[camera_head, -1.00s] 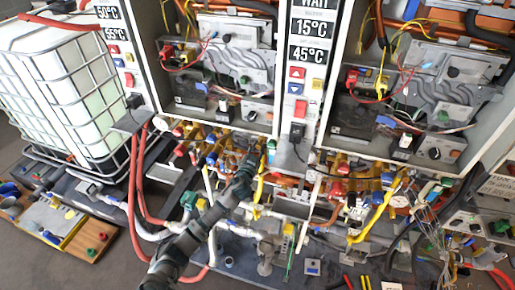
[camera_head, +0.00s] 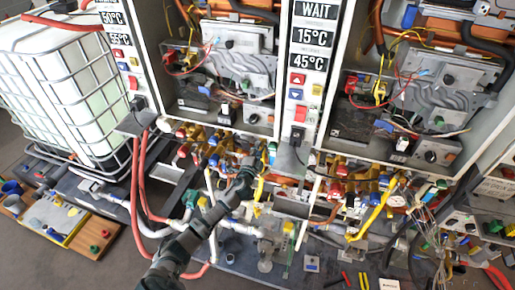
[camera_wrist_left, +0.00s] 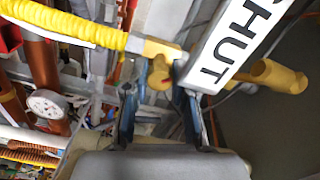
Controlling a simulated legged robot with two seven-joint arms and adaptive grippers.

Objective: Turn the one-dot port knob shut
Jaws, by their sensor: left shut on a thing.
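My left gripper (camera_head: 250,166) reaches in from below among the pipes and valves under the middle heater cabinet. In the left wrist view, the two fingers of the left gripper (camera_wrist_left: 158,108) stand on either side of a yellow knob (camera_wrist_left: 160,73) with a small red mark on it. The gripper is shut on this knob. I cannot make out its dot. In the head view the knob is hidden by the gripper. My right gripper is not in view.
A yellow corrugated hose (camera_wrist_left: 65,22) and a round gauge (camera_wrist_left: 46,104) lie left of the fingers in the wrist view. Red hoses (camera_head: 135,190) hang left of my arm. A caged white tank (camera_head: 65,90) stands at the left. Open floor shows at the lower left.

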